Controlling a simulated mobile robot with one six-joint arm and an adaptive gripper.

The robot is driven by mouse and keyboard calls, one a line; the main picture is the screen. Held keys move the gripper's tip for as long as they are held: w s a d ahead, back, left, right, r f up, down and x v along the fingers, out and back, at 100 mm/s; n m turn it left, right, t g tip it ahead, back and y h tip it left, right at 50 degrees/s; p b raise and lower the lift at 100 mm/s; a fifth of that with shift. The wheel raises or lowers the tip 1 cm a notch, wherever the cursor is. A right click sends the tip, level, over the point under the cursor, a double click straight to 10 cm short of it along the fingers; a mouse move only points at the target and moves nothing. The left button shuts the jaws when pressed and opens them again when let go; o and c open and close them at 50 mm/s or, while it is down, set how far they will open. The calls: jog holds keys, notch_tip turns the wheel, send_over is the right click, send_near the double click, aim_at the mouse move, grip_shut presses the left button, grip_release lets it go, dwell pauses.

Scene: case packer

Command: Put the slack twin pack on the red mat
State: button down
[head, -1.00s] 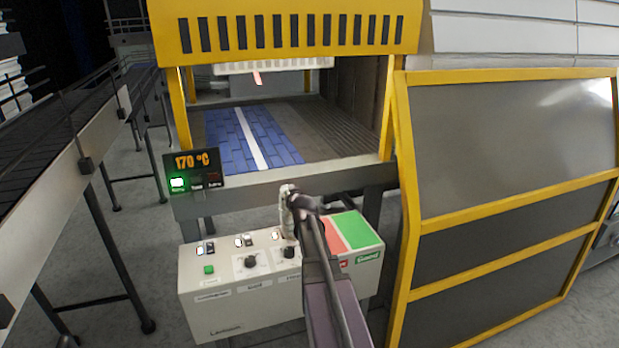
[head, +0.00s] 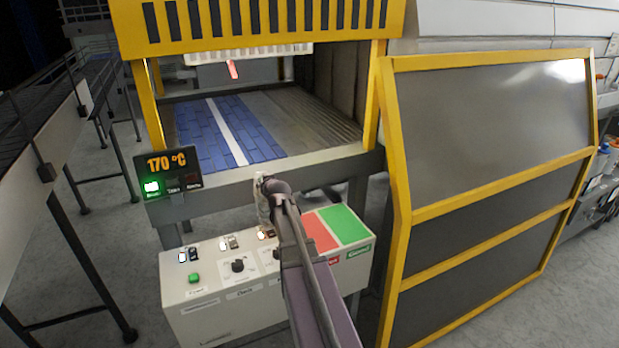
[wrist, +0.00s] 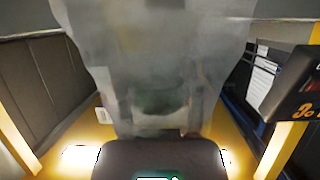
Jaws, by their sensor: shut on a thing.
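The red mat (head: 319,231) lies flat and bare on the right part of the grey control box's top. My gripper (wrist: 160,158) shows as a dark body at the bottom of the wrist view; its fingers are hard to make out. A loose, cloudy film pack (wrist: 150,55), the slack twin pack by its look, fills the middle of that view, shut in my gripper. Its contents show only as blurred dark shapes. In the head view my arm crosses the control box left of the red mat, and its end hides most of the gripper and pack.
A green mat (head: 343,224) adjoins the red mat on its right. Knobs and switches sit on the control box (head: 225,310). Behind is the yellow-framed tunnel with a blue belt (head: 205,145). A yellow-framed guard panel (head: 490,130) stands right; a conveyor rail (head: 40,140) runs left.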

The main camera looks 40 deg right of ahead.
jog(key=shift+a, duration=0.15)
jog(key=s+d+r+n+y+p, duration=0.2)
jog(key=s+d+n+y, duration=0.1)
jog(key=s+d, duration=0.7)
jog(key=d+y, duration=0.1)
jog(key=d, duration=0.2)
jog(key=shift+r+t, duration=0.25)
jog(key=shift+t, duration=0.15)
jog(key=shift+f, duration=0.15)
notch_tip(320, 180, down, 8)
jog(key=b, duration=0.7)
jog(key=shift+r, duration=0.25)
jog(key=shift+f+b, duration=0.6)
jog(key=shift+b, duration=0.2)
dwell(0.5)
jog(key=shift+c, duration=0.7)
grip_release()
